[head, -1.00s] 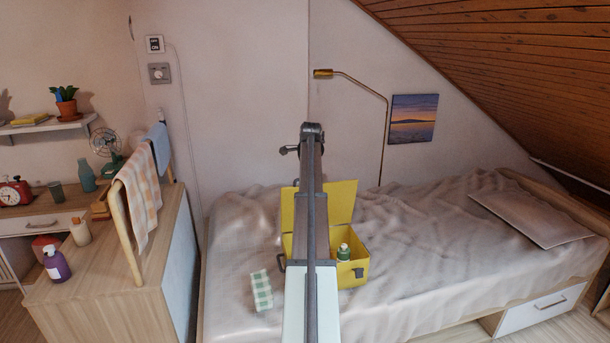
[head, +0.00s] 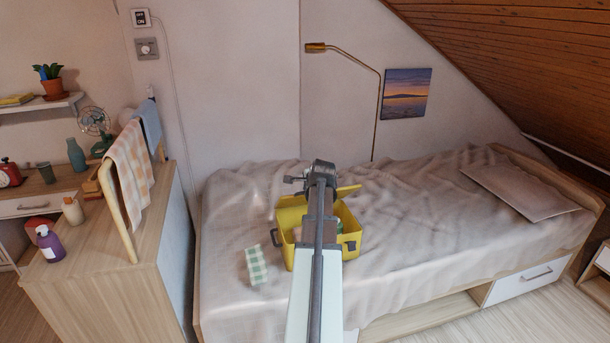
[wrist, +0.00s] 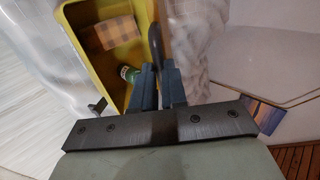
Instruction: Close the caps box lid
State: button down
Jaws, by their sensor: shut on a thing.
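The yellow caps box (head: 300,258) stands open on the bed. Its lid (head: 349,190) shows as a thin tilted strip at the back, partly behind my arm. In the wrist view the box (wrist: 85,22) holds an orange checked item (wrist: 116,32) and a green bottle (wrist: 128,74). My gripper (wrist: 157,67) is at the box's rear edge, its fingers shut on a dark curved piece (wrist: 155,40) that looks like a handle. How that piece joins the lid is hidden. A dark latch (head: 349,245) sits on the box front.
A green checked cloth (head: 257,264) lies on the bed (head: 420,235) left of the box. A brass lamp (head: 378,110) stands behind. A wooden cabinet (head: 110,290) with a towel rail stands left. The bed right of the box is clear.

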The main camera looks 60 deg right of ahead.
jog(key=s+a+f, duration=0.3)
jog(key=f, duration=0.2)
jog(key=shift+f, duration=0.35)
jog(key=c, duration=1.8)
grip_release()
jog(key=shift+d+f, duration=0.1)
jog(key=shift+c, duration=0.2)
jog(key=o, duration=0.7)
jog(key=v, duration=1.4)
jog(key=shift+c, duration=0.3)
